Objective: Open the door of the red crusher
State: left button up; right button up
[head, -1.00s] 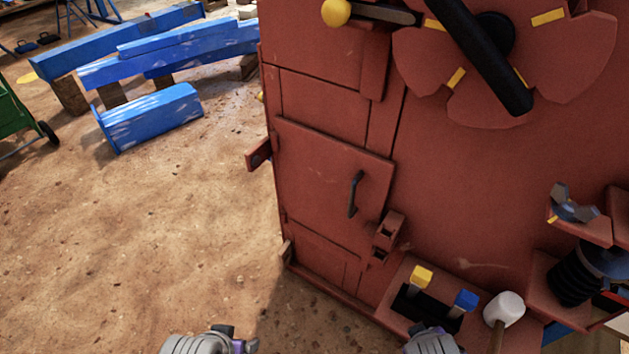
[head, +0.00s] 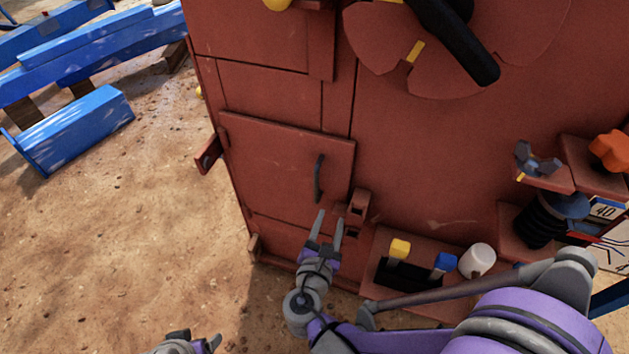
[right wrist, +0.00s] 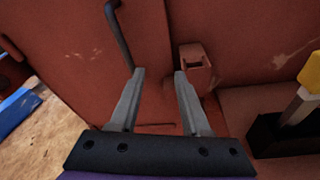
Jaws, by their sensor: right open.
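The red crusher (head: 440,150) fills the right of the head view. Its door (head: 270,165) is a square panel on the lower left of the front and looks shut. A dark bar handle (head: 319,178) stands upright near the door's right edge. It also shows in the right wrist view, where the handle (right wrist: 119,35) is ahead and left of the fingers. My right gripper (head: 325,230) is open and empty, just below the handle and apart from it. My left gripper (head: 205,345) shows only partly at the bottom edge; its jaws are unclear.
A red latch bracket (head: 358,205) juts out right of the door. A ledge with a yellow-topped lever (head: 400,249), a blue-topped lever (head: 445,262) and a white knob (head: 477,260) lies right of my right gripper. Open sandy ground (head: 130,230) lies left; blue beams (head: 80,130) lie beyond.

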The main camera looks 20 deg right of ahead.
aim_at(316, 185)
jog(key=a+r+n+t, duration=0.2)
jog(key=a+n+t, duration=0.1)
jog(key=a+n, duration=0.15)
jog(key=shift+y, duration=0.3)
jog(key=x, duration=1.1)
jog(key=shift+w+f+b, duration=0.1)
jog(key=shift+w+b, duration=0.2)
jog(key=shift+b, duration=0.1)
jog(key=shift+c, duration=0.2)
grip_shut()
